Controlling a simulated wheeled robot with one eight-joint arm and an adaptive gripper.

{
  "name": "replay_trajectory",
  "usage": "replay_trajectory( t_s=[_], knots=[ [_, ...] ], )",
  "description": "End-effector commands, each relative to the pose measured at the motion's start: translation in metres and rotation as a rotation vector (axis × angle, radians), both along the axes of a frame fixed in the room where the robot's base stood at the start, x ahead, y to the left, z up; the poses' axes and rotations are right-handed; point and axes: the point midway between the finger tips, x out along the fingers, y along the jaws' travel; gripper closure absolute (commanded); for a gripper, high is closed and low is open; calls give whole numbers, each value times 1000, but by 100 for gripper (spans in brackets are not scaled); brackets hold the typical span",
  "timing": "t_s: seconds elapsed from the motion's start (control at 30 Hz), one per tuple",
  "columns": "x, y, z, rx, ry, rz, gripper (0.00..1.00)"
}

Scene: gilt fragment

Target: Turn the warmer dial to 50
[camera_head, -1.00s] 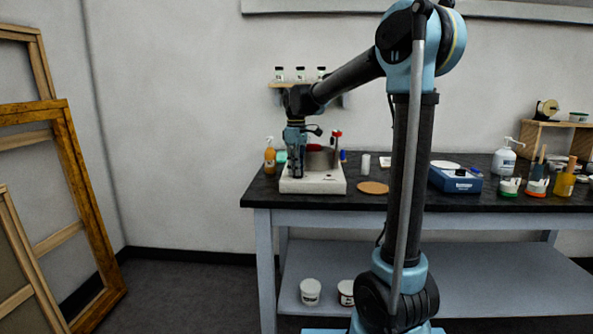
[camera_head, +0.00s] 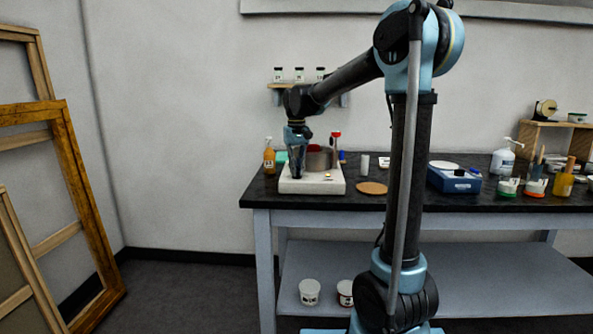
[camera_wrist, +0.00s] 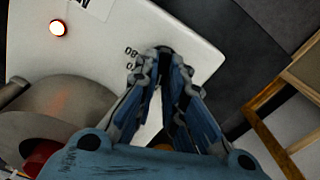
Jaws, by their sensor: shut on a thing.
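The white warmer (camera_head: 325,187) stands on the dark bench top at its left end, with a metal pot (camera_head: 320,160) on it. In the wrist view the warmer's white top (camera_wrist: 110,38) shows printed marks, an "80" and a "0", beside my fingertips. My gripper (camera_head: 297,177) points down at the warmer's front left. In the wrist view my gripper (camera_wrist: 163,58) is shut on the dial, which the fingers almost wholly hide. The dial's pointer and exact setting cannot be read.
A lit indicator (camera_wrist: 58,27) glows on the warmer. An orange bottle (camera_head: 269,157) stands left of it and a round cork mat (camera_head: 372,188) right of it. A blue device (camera_head: 455,180) and several jars stand farther right. Picture frames (camera_head: 75,200) lean at the left.

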Motion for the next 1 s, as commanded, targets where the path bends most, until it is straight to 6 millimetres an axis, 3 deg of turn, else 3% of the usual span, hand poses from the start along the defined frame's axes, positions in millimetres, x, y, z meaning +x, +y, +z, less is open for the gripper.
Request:
replay_trajectory(
  t_s=[0.7,0.73,0.8,1.0],
  knots=[
    [2,-1,0,-1,-4,-72,100],
    [2,-1,0,-1,-4,-72,83],
    [2,-1,0,-1,-3,-72,70],
    [1,-1,0,0,-2,-71,70]
  ],
)
